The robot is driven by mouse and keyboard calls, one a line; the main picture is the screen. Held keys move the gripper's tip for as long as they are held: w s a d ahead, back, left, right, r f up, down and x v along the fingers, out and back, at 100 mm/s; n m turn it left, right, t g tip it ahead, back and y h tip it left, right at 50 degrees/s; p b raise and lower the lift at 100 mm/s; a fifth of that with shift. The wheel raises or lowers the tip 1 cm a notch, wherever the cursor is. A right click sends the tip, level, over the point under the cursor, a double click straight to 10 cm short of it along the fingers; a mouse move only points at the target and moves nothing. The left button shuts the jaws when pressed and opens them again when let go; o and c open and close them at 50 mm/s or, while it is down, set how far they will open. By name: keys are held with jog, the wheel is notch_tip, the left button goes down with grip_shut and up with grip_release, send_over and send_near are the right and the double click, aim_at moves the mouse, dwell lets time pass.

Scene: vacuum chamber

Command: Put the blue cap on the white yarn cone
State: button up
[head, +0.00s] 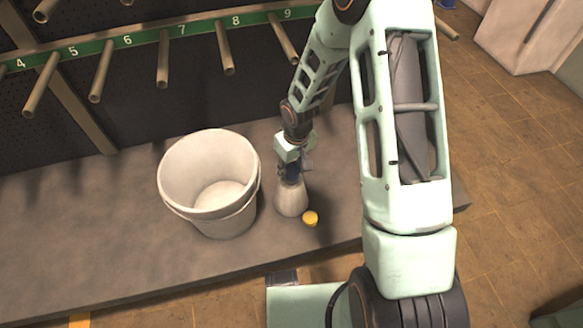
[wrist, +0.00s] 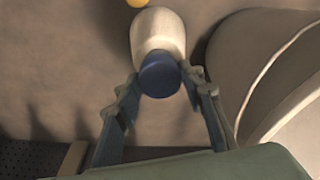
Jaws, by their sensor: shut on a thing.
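The white yarn cone (head: 291,200) stands upright on the grey bench, right of a white bucket. In the wrist view the cone (wrist: 158,30) shows just beyond the blue cap. The blue cap (wrist: 160,76) sits between my fingertips, and its round face covers the cone's near end. In the head view my gripper (head: 291,172) is directly above the cone's top. In the wrist view my gripper (wrist: 160,82) is shut on the cap. I cannot tell whether the cap touches the cone or is a little above it.
The white bucket (head: 179,208) stands close on the left of the cone. A small yellow round thing (head: 310,218) lies just right of the cone's foot. Numbered pegs (head: 163,62) stick out from the rack behind. The bench's left part is clear.

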jog(key=shift+f+b, duration=0.8)
jog(key=shift+f, duration=0.25)
jog(key=o, duration=0.9)
jog(key=shift+r, duration=0.1)
jog(key=r, duration=0.4)
jog(key=s+r, duration=0.1)
jog(key=r, duration=0.7)
jog(key=shift+s+d, duration=0.15)
jog(key=shift+d, duration=0.2)
